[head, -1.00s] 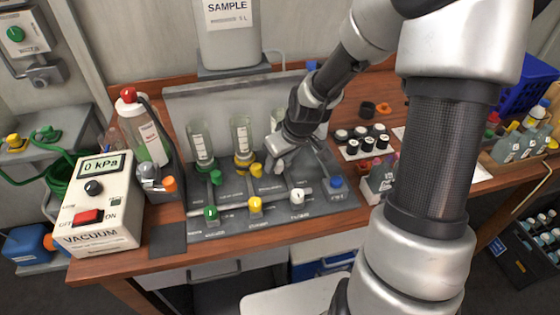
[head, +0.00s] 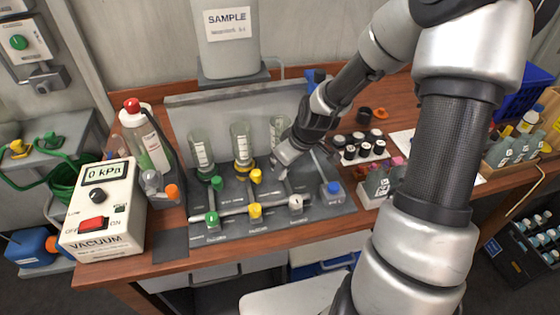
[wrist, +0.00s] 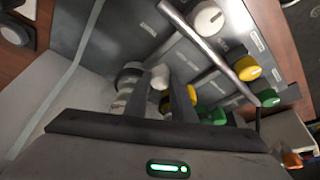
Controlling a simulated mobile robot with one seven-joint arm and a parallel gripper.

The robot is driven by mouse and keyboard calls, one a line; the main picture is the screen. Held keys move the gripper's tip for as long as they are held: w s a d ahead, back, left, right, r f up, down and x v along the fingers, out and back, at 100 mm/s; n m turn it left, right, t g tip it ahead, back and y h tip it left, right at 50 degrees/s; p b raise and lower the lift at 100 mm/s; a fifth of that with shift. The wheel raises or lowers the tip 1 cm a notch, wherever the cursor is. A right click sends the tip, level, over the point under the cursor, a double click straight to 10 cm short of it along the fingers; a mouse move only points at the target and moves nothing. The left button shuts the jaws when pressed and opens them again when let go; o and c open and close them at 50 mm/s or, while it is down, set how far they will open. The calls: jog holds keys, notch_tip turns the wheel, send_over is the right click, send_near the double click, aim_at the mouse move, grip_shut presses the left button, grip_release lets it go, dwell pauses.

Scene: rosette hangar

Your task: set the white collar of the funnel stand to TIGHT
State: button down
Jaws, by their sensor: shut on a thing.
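The funnel stand (head: 325,203) is a grey panel with three clear funnels in a row, with green, yellow and white fittings. My gripper (head: 280,165) is at the base of the right-hand funnel (head: 278,130), where the white collar sits. The head view hides the collar behind my gripper. In the wrist view my gripper (wrist: 155,90) has its two fingers on either side of a pale collar (wrist: 158,77), shut on it. The collar's marks cannot be read.
A white knob (head: 295,203) and a yellow knob (head: 254,210) stand on the front pipe. The vacuum box (head: 98,208) stands at the left, and a rack of dark-capped vials (head: 352,160) at the right.

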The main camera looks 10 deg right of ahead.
jog(key=d+n+p, duration=0.1)
jog(key=d+n+g+y+p, duration=0.1)
jog(key=n+p, duration=0.1)
jog(key=shift+r, duration=0.2)
jog(key=shift+w+d+f+n+g+y+p, duration=0.15)
jog(key=shift+d+n+p, duration=0.2)
jog(key=shift+n+p, duration=0.25)
jog(key=shift+s+d+f+n+g+y+p, duration=0.15)
jog(key=shift+d+n+p, duration=0.2)
jog(key=shift+n+p, duration=0.25)
jog(key=shift+w+r, duration=0.1)
jog(key=shift+w, duration=0.05)
jog(key=c, duration=1.5)
grip_release()
jog(key=p+v, duration=0.1)
jog(key=v, duration=1.6)
jog(key=shift+r+p, duration=0.25)
jog(key=shift+p, duration=0.15)
